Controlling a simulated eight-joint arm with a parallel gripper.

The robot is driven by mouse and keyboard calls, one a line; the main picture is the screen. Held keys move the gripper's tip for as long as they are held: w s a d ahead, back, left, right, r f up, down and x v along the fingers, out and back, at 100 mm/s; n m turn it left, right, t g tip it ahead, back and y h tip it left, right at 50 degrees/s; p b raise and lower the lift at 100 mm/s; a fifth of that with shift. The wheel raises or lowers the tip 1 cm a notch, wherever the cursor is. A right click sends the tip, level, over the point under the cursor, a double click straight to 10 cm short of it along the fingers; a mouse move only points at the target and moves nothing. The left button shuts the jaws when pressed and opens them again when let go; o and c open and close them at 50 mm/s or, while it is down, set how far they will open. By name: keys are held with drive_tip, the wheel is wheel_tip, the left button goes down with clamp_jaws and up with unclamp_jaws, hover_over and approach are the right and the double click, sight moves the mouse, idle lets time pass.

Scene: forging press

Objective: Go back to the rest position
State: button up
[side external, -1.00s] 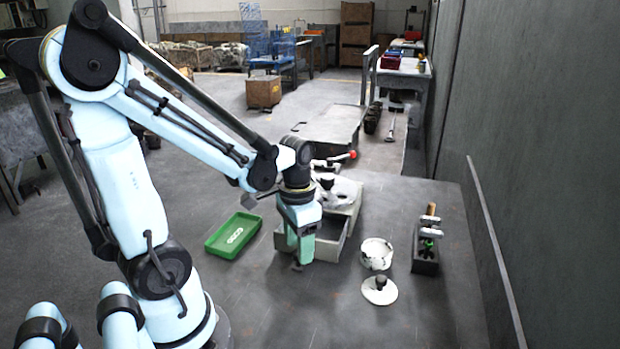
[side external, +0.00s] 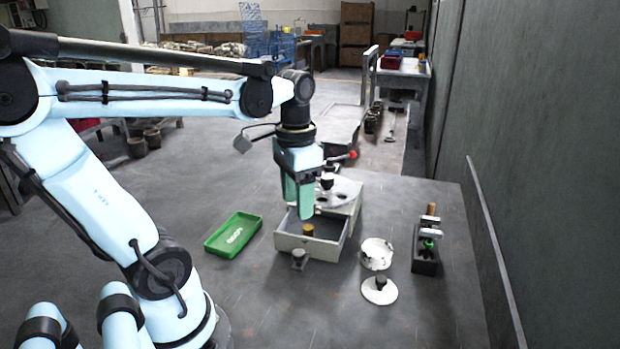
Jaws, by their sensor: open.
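My gripper (side external: 304,212) is open and points down above the open drawer, with nothing seen between its fingers. The grey drawer (side external: 297,245) is pulled out of a box (side external: 345,197) and has a knob (side external: 298,258) on its front. A small brass-coloured cylinder (side external: 308,230) stands inside the drawer, just below the fingertips; the gripper looks clear of it. My gripper hides part of the box top, where a black-knobbed item sits.
A green tray (side external: 233,236) lies left of the drawer. A white pot (side external: 376,253) and its lid (side external: 379,290) sit to the right. A dark holder with tools (side external: 425,259) stands farther right, near the wall (side external: 530,150). Floor in front is clear.

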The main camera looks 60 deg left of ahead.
drive_tip(key=shift+r, duration=0.1)
drive_tip(key=w+d+f+t, duration=0.2)
drive_tip(key=w+d+t, duration=0.2)
drive_tip(key=d+t, duration=0.3)
drive_tip(key=shift+d+f, duration=0.2)
drive_tip(key=shift+d, duration=0.5)
